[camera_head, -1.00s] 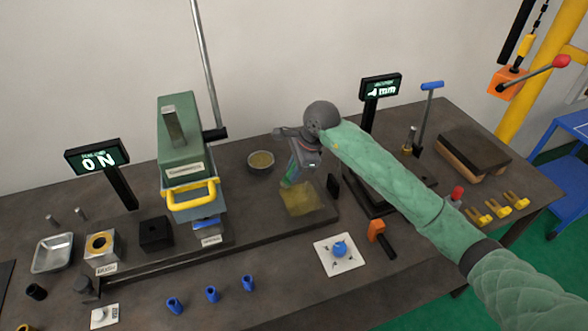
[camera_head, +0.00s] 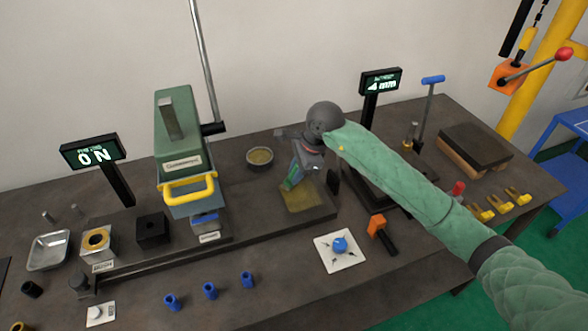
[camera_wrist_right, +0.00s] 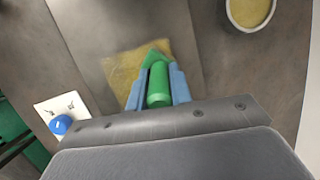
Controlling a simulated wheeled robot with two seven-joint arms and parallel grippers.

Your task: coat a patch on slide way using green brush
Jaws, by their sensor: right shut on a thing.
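My right gripper (camera_head: 296,172) is shut on the green brush (camera_head: 291,180). In the right wrist view the green brush (camera_wrist_right: 158,85) lies between the two blue fingers, with its head over a yellowish patch (camera_wrist_right: 126,70). In the head view this patch (camera_head: 303,198) lies on the dark slide way (camera_head: 265,219), near its right end. The brush head is at or just above the patch; I cannot tell if it touches. My left gripper is not in view.
A bowl of yellowish stuff (camera_head: 260,157) stands behind the slide way. A green press with a yellow handle (camera_head: 190,190) stands to its left. A white plate with a blue knob (camera_head: 340,246) and an orange-headed hammer (camera_head: 377,228) lie in front at the right.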

